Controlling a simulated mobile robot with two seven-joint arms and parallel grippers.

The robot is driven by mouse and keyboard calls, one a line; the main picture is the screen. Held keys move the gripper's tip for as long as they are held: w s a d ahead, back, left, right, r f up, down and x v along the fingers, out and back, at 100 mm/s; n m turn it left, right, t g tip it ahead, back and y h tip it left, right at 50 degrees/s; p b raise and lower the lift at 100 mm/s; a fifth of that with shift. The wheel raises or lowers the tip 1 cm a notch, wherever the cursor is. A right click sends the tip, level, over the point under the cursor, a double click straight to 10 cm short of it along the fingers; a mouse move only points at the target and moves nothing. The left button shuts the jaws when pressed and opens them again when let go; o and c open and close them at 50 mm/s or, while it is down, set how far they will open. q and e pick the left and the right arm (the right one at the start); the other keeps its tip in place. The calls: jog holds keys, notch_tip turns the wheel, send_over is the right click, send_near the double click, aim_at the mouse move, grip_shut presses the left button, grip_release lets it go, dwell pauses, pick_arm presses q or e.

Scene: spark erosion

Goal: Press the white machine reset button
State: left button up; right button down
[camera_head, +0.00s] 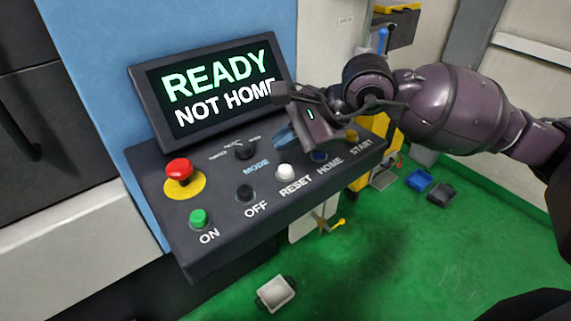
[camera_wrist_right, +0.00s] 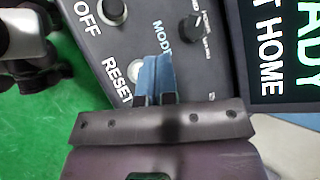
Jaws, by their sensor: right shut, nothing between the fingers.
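The white reset button (camera_head: 285,172) stands on the sloped dark control panel (camera_head: 225,232), above its RESET label. My right gripper (camera_head: 285,137) is shut and empty, with blue fingers pointing down toward the panel. In the head view its fingertips show behind the button, near the MODE label, apart from it. Contact with the panel cannot be told. My left gripper is out of view.
Nearby controls are the black OFF button (camera_head: 245,193), green ON button (camera_head: 199,217), red emergency stop (camera_head: 179,170), mode knob (camera_head: 245,150) and blue HOME button (camera_head: 319,156). The screen (camera_head: 215,90) behind reads READY, NOT HOME. Green floor (camera_head: 400,250) lies open at right.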

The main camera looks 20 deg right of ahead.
jog(key=shift+r+p, duration=0.3)
jog(key=shift+r, duration=0.8)
